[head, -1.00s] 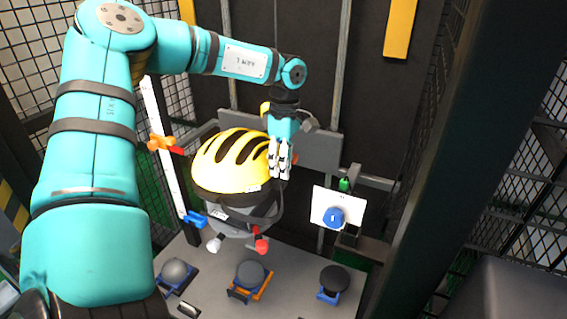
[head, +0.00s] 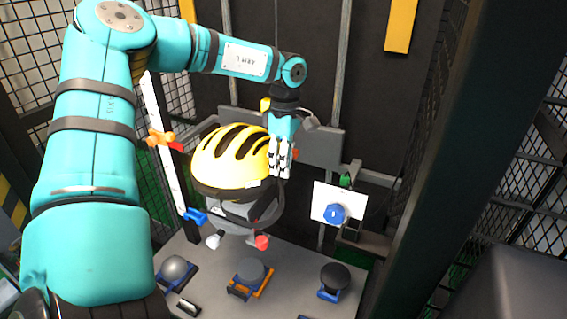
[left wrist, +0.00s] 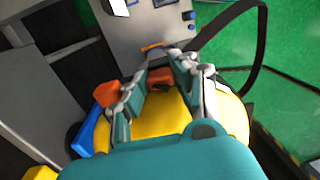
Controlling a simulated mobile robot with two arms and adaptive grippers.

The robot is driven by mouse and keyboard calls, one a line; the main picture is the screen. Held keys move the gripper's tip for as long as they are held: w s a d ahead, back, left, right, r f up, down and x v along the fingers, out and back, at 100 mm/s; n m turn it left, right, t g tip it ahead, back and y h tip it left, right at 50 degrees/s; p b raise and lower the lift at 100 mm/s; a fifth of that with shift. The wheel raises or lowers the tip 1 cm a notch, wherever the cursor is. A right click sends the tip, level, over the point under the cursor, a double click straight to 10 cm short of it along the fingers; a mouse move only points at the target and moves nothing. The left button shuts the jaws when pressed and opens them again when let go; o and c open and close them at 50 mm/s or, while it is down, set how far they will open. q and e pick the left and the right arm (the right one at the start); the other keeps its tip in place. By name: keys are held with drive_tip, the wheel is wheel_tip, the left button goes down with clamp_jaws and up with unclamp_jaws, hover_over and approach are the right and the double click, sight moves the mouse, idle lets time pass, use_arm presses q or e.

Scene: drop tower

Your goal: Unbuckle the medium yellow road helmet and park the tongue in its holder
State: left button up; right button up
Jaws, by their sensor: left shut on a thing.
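The yellow road helmet (head: 228,160) with black vents sits upright on a grey headform (head: 262,211), left of my left gripper (head: 281,168). A black strap (head: 274,193) runs down from the gripper along the helmet's right side. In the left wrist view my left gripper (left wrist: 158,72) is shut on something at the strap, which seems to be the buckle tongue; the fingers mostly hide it. The black strap (left wrist: 262,35) makes a wide loop there, and the helmet (left wrist: 165,115) shows behind the fingers. I cannot make out the tongue holder. My right gripper is not in view.
Below stand a grey domed block (head: 175,269), a grey round block (head: 250,270) on an orange base and a black round block (head: 335,277). A white plate (head: 321,204) with a blue knob (head: 336,214) is at the right. A white rail (head: 164,150) carries orange and blue clips.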

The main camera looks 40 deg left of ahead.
use_arm(q)
drive_tip(key=o, duration=0.9)
wheel_tip(320, 180, up, 12)
drive_tip(key=w, duration=0.1)
drive_tip(key=shift+a, duration=0.3)
drive_tip(key=shift+f, duration=0.1)
